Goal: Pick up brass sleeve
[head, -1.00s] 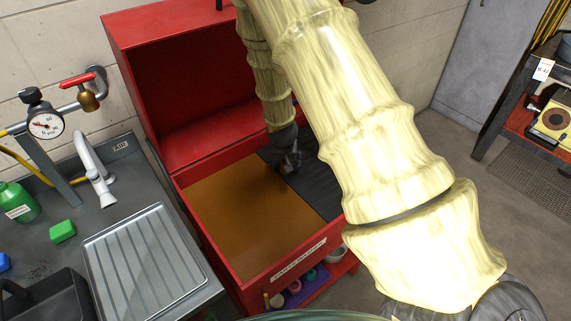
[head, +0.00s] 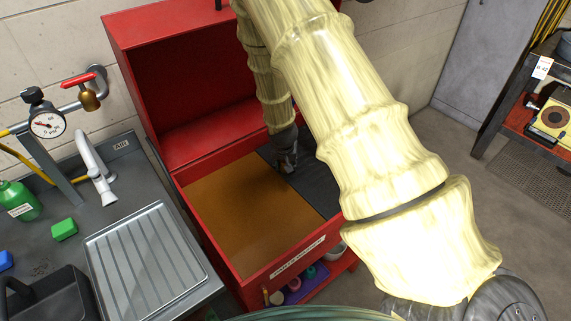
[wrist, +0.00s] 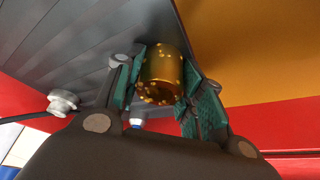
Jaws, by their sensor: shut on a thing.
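The brass sleeve (wrist: 161,72) is a short gold-coloured cylinder with lighter spots around its rim. In the wrist view it sits between the green pads of my gripper (wrist: 165,88), which is shut on it. In the head view my gripper (head: 288,161) points down over the dark grey ribbed area of the red washer basin. The sleeve cannot be made out there. I cannot tell whether it touches the surface below.
The red basin (head: 213,243) has a tan floor (head: 240,215) on its left and raised red walls. A grey sink counter with a ribbed drainboard (head: 143,262) and a green block (head: 64,229) stands left. A white fitting (wrist: 62,102) shows in the wrist view.

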